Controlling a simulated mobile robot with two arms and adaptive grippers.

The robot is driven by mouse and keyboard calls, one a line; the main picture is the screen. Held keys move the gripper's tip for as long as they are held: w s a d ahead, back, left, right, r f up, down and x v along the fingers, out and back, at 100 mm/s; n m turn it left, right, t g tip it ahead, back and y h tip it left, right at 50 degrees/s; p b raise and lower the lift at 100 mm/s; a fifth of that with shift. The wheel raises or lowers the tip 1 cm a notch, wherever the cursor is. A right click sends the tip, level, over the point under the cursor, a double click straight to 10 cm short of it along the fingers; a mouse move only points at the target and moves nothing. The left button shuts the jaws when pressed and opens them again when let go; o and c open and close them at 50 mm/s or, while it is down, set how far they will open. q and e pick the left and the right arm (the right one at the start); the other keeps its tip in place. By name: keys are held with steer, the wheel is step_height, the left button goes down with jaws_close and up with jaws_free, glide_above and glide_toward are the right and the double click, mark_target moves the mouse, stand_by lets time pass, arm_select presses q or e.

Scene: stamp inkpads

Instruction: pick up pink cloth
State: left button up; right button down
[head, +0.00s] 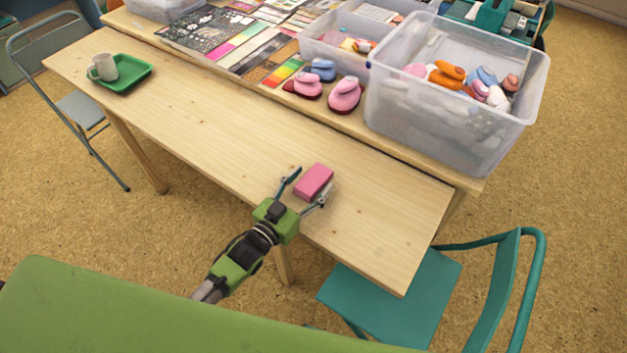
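The pink cloth (314,181) looks like a small pink block lying flat on the wooden table (215,135), near its front edge. My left gripper (306,187) is open, with one finger at the left of the pink block and the other at its lower right. The block lies between or just beyond the fingertips; I cannot tell whether they touch it. My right gripper is not in view.
A clear bin (440,120) with colourful stampers stands at the back right. Pink and blue stampers (345,95) sit beside it. A green tray (127,83) with a mug (103,67) is far left. A teal chair (400,295) stands at the front right. The table's middle is clear.

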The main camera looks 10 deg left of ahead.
arm_select(q)
steer(key=c, duration=1.1)
steer(key=shift+o, duration=0.2)
